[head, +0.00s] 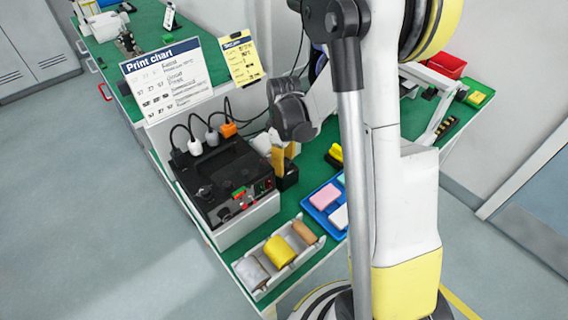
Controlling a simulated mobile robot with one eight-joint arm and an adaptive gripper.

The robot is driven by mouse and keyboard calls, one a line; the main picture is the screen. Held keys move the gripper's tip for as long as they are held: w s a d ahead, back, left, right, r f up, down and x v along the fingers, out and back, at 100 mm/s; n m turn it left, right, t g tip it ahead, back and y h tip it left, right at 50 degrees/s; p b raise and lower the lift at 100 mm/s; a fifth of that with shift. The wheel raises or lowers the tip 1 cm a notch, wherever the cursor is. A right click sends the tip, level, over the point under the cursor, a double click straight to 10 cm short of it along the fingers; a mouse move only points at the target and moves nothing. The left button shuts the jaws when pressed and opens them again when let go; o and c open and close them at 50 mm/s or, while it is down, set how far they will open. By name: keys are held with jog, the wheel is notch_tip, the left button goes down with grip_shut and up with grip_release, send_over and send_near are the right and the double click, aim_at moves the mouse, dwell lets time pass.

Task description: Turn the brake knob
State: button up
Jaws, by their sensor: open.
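A black control box (222,178) sits on a white stand on the green bench. A round black knob (204,191) is at the left of its front panel. Another dark knob (223,212) is lower on the panel. Green and red controls (239,193) are to their right. The labels are too small to read, so I cannot tell which is the brake knob. My gripper (293,122) is dark and hangs above and right of the box, apart from the knobs. Its fingers are hard to make out, and nothing shows held in it.
Plugs with black cables (195,146) stand along the box's back. A print chart (166,78) and yellow card (240,58) stand behind. A white tray of rolls (262,285) is in front. A blue tray (318,199) is right. Floor on the left is clear.

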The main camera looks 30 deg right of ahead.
grip_shut()
jog(key=shift+m, duration=0.3)
jog(key=m, duration=0.4)
jog(key=shift+b, duration=0.4)
jog(key=shift+m, duration=2.1)
grip_release()
